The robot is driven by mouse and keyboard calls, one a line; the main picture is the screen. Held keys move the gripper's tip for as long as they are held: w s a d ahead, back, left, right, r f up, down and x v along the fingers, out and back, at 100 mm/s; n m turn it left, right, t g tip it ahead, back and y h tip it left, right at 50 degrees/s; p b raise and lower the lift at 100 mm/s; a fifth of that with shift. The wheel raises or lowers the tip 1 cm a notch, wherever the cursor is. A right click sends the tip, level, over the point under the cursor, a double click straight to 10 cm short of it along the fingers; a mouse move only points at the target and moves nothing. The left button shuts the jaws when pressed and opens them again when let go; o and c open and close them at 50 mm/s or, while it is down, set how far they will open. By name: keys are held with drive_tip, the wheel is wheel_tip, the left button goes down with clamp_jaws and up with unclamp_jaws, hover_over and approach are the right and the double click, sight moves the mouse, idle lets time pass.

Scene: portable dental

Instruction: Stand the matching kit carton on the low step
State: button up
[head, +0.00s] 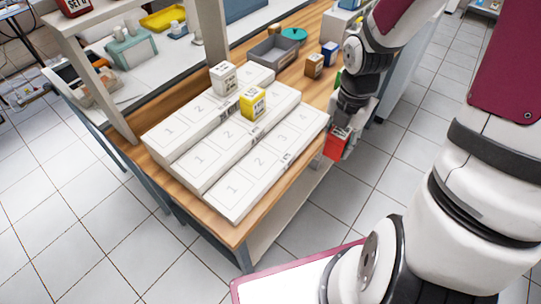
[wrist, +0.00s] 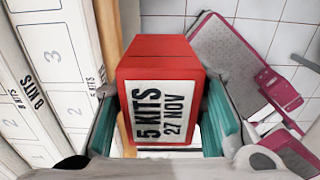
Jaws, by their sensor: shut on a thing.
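My gripper (head: 344,128) is shut on a red carton (head: 336,146), held in the air just off the right edge of the wooden table. In the wrist view the red carton (wrist: 160,68) sits between the two teal finger pads, its white label reading "5 KITS 27 NOV". The low step (head: 240,196) is the front white block, with numbered places and no carton on it. A yellow carton (head: 253,103) stands on the middle step (head: 205,162). A white carton (head: 223,77) stands on the back step (head: 172,134). Small step labels are hard to read.
Behind the steps are a grey tray (head: 275,60), a brown carton (head: 314,66), a blue carton (head: 329,50) and a teal round item (head: 293,34). A shelf post (head: 210,35) rises at the back left.

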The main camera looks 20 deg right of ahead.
drive_tip(key=b, duration=0.2)
hover_over(283, 138)
drive_tip(key=shift+s+f, duration=0.1)
drive_tip(key=shift+f, duration=0.7)
drive_tip(key=shift+f+b, duration=0.4)
drive_tip(key=shift+f, duration=1.3)
drive_tip(key=shift+f, duration=0.1)
drive_tip(key=o, duration=0.8)
drive_tip(key=shift+f, duration=0.1)
drive_tip(key=shift+o, duration=0.4)
